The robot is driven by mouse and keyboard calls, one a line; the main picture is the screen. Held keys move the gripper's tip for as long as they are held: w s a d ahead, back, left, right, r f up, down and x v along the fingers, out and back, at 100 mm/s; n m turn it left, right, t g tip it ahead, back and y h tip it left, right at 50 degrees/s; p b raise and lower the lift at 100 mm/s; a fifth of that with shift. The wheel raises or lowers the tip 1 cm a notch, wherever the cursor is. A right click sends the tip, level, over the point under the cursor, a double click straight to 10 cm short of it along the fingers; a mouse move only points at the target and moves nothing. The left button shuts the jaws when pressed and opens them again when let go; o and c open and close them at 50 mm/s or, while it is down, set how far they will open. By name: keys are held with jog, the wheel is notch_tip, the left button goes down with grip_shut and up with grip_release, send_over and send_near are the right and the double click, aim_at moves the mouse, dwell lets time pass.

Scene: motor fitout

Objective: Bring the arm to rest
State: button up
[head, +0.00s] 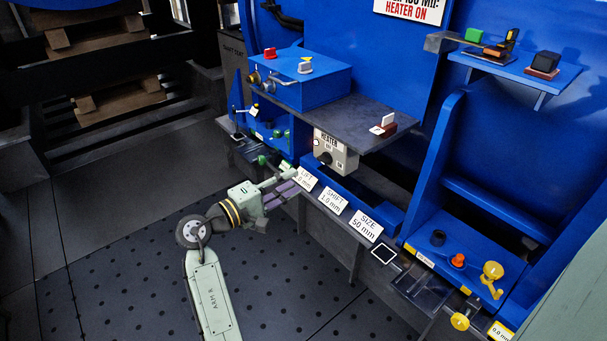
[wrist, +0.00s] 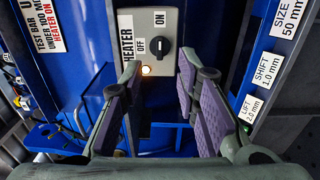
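My arm (head: 207,290) reaches out over the dark dotted floor toward the blue workbench. My gripper (head: 288,183) is beside the bench's front edge, below and left of the heater box (head: 336,153). In the wrist view my gripper (wrist: 158,72) has its two purple-padded fingers spread apart with nothing between them. The heater box (wrist: 170,20) shows beyond the fingertips, with a black knob (wrist: 158,60) and a small lit lamp (wrist: 146,70). I cannot tell whether the fingers touch anything.
Labels for lift, shift (head: 334,199) and size line the bench front. A grey shelf (head: 375,120) with a blue box (head: 300,85) juts out above. Yellow-knobbed fittings (head: 492,271) stand at the right. The dotted floor (head: 110,265) left of my arm is clear.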

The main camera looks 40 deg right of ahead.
jog(key=shift+a, duration=0.85)
